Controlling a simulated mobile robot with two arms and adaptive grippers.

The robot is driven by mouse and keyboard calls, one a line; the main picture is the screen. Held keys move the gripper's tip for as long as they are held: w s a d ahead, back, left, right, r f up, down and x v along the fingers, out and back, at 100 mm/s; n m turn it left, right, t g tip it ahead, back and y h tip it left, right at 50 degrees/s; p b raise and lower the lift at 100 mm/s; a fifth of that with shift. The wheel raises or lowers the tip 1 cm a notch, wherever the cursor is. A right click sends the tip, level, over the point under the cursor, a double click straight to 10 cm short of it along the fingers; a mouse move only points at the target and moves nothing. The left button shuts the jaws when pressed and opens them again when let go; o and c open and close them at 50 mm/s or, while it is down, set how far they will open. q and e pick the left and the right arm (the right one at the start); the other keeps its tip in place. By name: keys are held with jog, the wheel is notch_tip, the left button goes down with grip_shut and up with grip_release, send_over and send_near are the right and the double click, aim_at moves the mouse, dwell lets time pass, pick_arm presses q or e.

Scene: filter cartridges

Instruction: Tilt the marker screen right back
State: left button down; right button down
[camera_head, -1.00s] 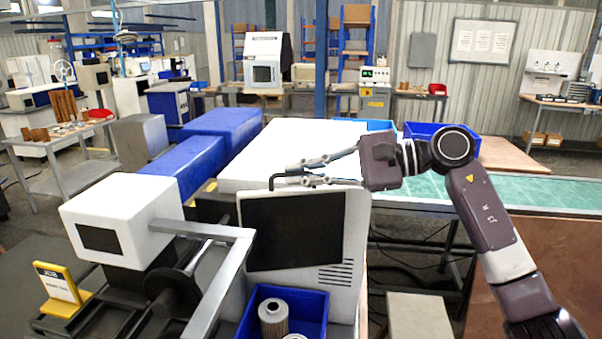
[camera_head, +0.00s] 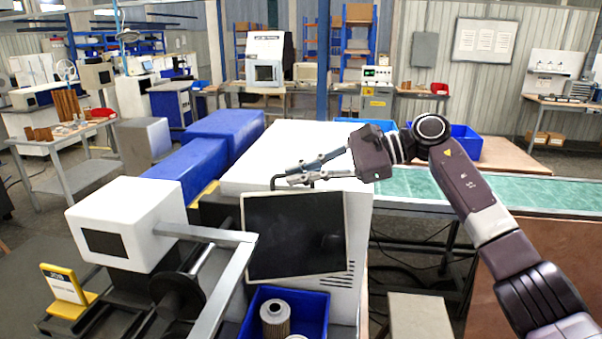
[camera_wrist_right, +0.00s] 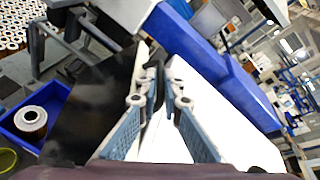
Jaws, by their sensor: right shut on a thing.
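The marker screen (camera_head: 294,235) is a black panel in a thin pale frame on the front of a white housing (camera_head: 355,235). It leans back a little, and its frame stands out from the housing. A dark bent handle (camera_head: 274,182) rises from its top edge. My right gripper (camera_head: 298,175) reaches in from the right and is shut on the handle. In the right wrist view, the fingers (camera_wrist_right: 158,98) close around a dark bar, with the dark screen (camera_wrist_right: 92,112) on the left. The fingers partly hide the handle. My left gripper is out of view.
A blue bin (camera_head: 310,312) with filter cartridges (camera_head: 275,318) stands below the screen. A white box-shaped unit (camera_head: 125,225) with a grey arm (camera_head: 225,285) is close on the left. A white surface (camera_head: 290,150) lies behind the screen, and a green conveyor (camera_head: 480,190) runs right.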

jog(key=shift+w+f, duration=0.1)
jog(key=shift+w, duration=0.1)
jog(key=c, duration=2.4)
grip_release()
jog(key=shift+w, duration=0.15)
jog(key=v, duration=1.2)
